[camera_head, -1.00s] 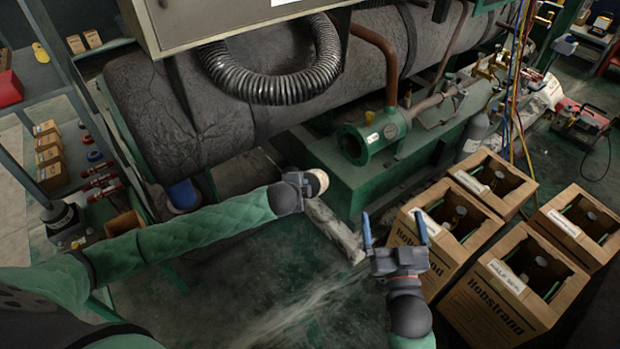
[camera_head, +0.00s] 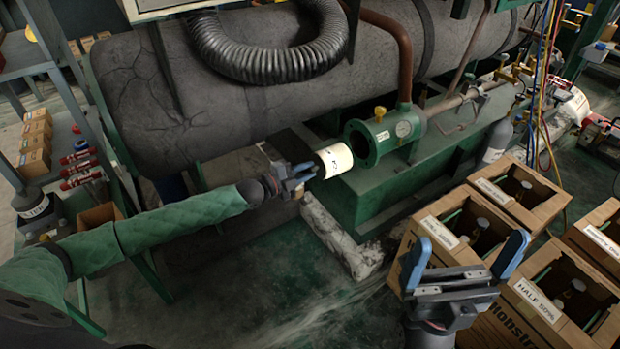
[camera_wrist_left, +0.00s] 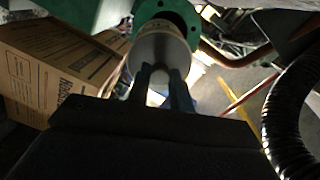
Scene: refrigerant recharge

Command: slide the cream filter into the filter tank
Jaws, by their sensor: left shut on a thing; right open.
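The cream filter (camera_head: 335,160) is a short pale cylinder with a dark mark. My left gripper (camera_head: 306,176) is shut on it and holds it level, just left of the filter tank. The green filter tank (camera_head: 362,147) has a round flanged opening facing left, toward the filter. A small gap seems to lie between them in the head view. In the left wrist view the filter (camera_wrist_left: 160,52) is between the fingers, in front of the green flange (camera_wrist_left: 182,14), and covers part of it. My right gripper (camera_head: 465,258) is open and empty at the lower right.
Several cardboard boxes (camera_head: 520,198) stand at the right, close to my right gripper. A large grey tank (camera_head: 230,110) and a ribbed black hose (camera_head: 270,62) lie behind and above the filter. A brown pipe (camera_head: 400,50) rises from the filter tank.

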